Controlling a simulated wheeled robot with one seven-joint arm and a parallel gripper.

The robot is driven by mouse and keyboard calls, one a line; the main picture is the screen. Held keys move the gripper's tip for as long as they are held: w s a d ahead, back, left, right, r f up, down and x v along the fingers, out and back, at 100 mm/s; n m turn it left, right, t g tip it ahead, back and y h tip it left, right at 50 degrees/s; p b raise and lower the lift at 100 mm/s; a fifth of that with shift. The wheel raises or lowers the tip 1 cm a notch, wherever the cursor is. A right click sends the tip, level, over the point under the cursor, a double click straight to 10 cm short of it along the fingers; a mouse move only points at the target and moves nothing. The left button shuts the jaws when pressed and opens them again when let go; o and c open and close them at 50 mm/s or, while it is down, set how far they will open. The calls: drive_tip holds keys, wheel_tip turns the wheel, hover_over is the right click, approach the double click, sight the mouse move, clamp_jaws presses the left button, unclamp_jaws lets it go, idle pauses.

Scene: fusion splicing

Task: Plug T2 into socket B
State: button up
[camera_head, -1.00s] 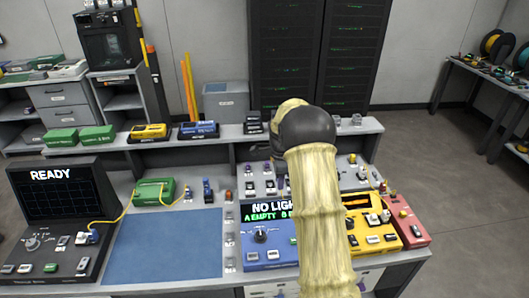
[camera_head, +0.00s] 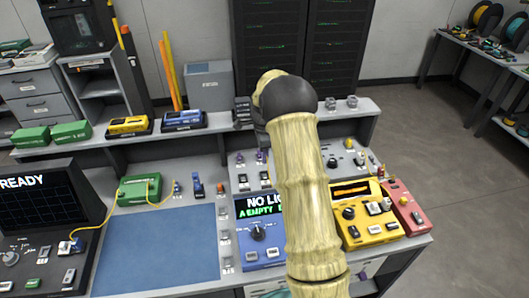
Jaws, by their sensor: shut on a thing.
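A blue meter box (camera_head: 262,255) stands on the workbench, right of the blue mat. Its screen (camera_head: 260,205) shows "NO LI…" above "A EMPTY" and the start of more text that my arm cuts off. My own arm (camera_head: 305,190) rises from the bottom, bends at a dark joint and covers the box's right side. My gripper is not visible; it is hidden behind the arm. I cannot make out plug T2 or which opening is socket B. Small connectors and fittings (camera_head: 240,160) sit behind the box, too small to identify.
A yellow box (camera_head: 365,230) and a red box (camera_head: 408,208) stand to the right. A green box (camera_head: 140,190) has yellow cables, one running to the dark "READY" unit (camera_head: 40,215). The blue mat (camera_head: 155,250) is clear. A raised shelf (camera_head: 205,130) runs behind.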

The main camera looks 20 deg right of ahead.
drive_tip(key=shift+f+b, duration=2.7)
drive_tip(key=shift+f, duration=0.45)
drive_tip(key=shift+a+p, duration=0.1)
drive_tip(key=shift+p, duration=0.45)
drive_tip(key=shift+w+f, duration=0.1)
drive_tip(key=shift+f, duration=0.4)
drive_tip(key=o, duration=1)
drive_tip(key=shift+o, duration=0.2)
drive_tip(key=shift+r, duration=0.1)
wheel_tip(320, 180, up, 17)
drive_tip(key=shift+r+b, duration=0.15)
drive_tip(key=shift+b, duration=0.35)
